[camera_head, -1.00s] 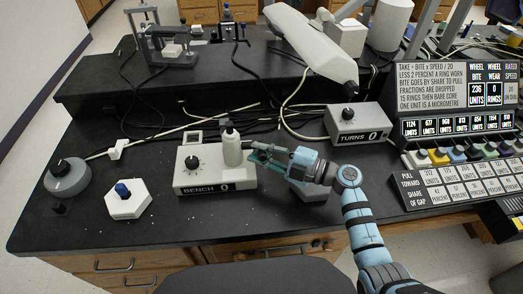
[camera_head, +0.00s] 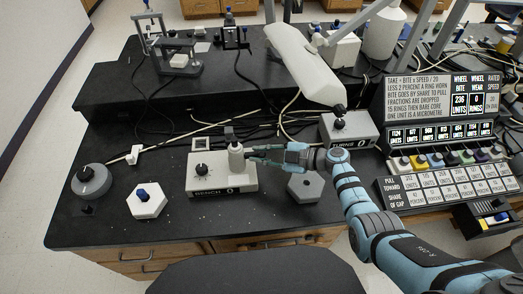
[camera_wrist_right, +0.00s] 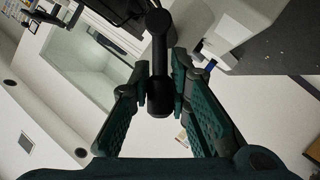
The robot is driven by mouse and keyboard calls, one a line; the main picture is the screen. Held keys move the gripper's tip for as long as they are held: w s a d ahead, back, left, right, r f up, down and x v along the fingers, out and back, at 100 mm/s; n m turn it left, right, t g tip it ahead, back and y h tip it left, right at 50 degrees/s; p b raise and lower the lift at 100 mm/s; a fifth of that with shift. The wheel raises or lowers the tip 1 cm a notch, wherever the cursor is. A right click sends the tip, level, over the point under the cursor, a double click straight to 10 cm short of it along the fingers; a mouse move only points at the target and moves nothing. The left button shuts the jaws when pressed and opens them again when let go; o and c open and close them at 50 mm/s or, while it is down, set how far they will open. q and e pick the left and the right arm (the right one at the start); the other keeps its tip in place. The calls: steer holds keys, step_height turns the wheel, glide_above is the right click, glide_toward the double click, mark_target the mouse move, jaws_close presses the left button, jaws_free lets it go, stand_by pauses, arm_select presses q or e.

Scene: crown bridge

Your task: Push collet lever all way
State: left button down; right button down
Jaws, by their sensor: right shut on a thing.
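My right gripper (camera_head: 254,152) reaches in from the right at the white upright cylinder (camera_head: 236,160) on the box marked BENCH (camera_head: 213,187). In the right wrist view, a black lever (camera_wrist_right: 158,60) with a round end stands between the fingers of my right gripper (camera_wrist_right: 163,88), which are shut on its thick lower end. In the head view the lever is too small or too hidden beside the fingertips to make out. My left gripper is not in view.
A white hexagonal block with a blue knob (camera_head: 146,201) and a round grey knob (camera_head: 91,181) stand to the left. The TURNS box (camera_head: 347,132) is behind right.

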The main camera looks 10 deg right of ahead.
steer(key=shift+w+r, duration=0.1)
steer(key=shift+r, duration=0.05)
stand_by(0.3)
steer(key=c, duration=1.5)
jaws_free()
